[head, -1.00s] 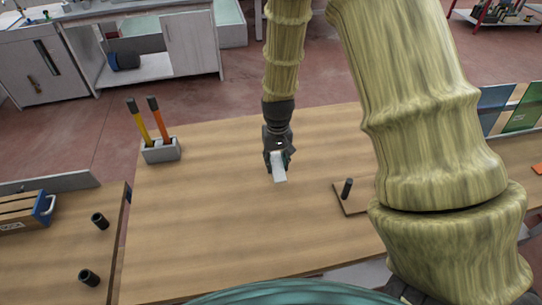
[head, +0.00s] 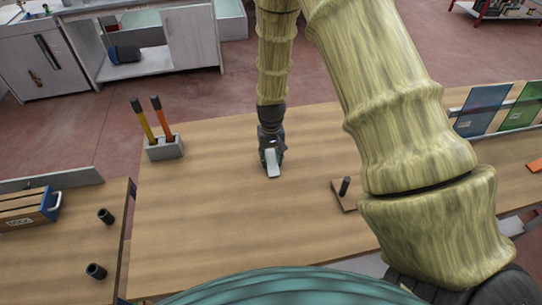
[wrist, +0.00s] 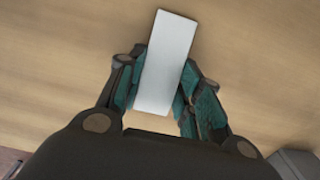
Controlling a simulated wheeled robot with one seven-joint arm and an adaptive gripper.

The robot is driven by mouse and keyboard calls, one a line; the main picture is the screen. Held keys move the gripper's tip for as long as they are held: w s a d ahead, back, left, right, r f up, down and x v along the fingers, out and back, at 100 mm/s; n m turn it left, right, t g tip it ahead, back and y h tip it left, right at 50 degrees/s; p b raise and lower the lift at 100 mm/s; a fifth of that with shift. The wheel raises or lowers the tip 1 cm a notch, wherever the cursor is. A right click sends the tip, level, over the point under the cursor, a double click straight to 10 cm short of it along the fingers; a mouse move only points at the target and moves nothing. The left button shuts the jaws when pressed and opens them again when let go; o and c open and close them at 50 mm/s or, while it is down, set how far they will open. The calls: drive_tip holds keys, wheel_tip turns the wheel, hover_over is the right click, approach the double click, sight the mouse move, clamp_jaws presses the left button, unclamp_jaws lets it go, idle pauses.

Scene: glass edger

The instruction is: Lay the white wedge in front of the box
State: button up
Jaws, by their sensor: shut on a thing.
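The white wedge (head: 272,165) is held in my gripper (head: 271,157) over the middle of the wooden table. In the wrist view the wedge (wrist: 165,62) looks like a pale slab, slightly tilted, between the teal fingers of my gripper (wrist: 163,95). Its far end sticks out past the fingertips. Whether it touches the table is unclear. A grey box (head: 165,150) with a yellow and an orange handle standing in it is left of my gripper. A wooden box (head: 25,208) with a blue end is on the side table at far left. Which box is meant cannot be told.
A small wooden board (head: 342,196) with a dark upright peg stands right of my gripper. Two dark cylinders (head: 105,216) (head: 96,271) are on the left table. Blue and green panels (head: 484,110) stand at the right. The table around my gripper is clear.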

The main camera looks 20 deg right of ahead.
drive_tip(key=shift+f, duration=0.15)
drive_tip(key=o, duration=1.1)
drive_tip(key=shift+o, duration=0.2)
